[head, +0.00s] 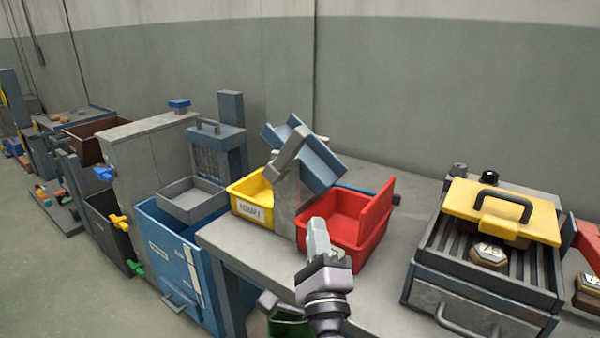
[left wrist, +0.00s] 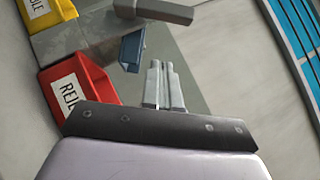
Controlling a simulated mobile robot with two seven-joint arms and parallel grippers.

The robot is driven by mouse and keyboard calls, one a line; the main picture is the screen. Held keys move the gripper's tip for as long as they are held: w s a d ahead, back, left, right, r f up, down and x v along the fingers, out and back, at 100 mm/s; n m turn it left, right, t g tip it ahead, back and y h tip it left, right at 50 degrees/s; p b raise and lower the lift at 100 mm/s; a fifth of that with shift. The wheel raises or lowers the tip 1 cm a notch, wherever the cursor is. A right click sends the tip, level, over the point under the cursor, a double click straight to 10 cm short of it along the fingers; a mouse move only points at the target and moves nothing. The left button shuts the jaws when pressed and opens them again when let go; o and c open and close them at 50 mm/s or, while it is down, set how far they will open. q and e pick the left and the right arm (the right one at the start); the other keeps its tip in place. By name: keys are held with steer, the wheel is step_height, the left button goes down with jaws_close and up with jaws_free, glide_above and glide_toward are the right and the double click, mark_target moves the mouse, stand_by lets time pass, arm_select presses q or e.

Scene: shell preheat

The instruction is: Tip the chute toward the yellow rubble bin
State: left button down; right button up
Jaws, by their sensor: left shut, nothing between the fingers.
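The blue chute (head: 322,165) sits on a grey stand (head: 286,200) on the workbench, tilted down to the right, toward the red bin. A grey bar (head: 290,148) crosses its front. The yellow rubble bin (head: 238,206) is left of the stand; its labelled corner shows in the left wrist view (left wrist: 58,8). The red bin (head: 372,232) is right of the stand. My left gripper (head: 318,228) is shut and empty in front of the red bin, apart from the chute. Its closed fingers (left wrist: 163,80) show in the left wrist view. My right gripper is not in view.
A slotted grey unit with a yellow handled lid (head: 475,205) and a stone-like piece (head: 488,254) stand at the right. A blue cabinet (head: 170,255) and a grey tray (head: 192,200) are at the left. The bench front left of my gripper (head: 245,245) is clear.

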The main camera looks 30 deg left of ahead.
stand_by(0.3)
arm_select(q)
steer(key=p, duration=0.3)
glide_toward(295, 155)
steer(key=w, duration=0.4)
steer(key=a+r, duration=0.1)
steer(key=a+r+p, duration=0.1)
steer(key=a, duration=0.1)
steer(key=shift+w+r+p, duration=0.15)
steer(key=shift+p, duration=0.15)
steer(key=shift+w, duration=0.1)
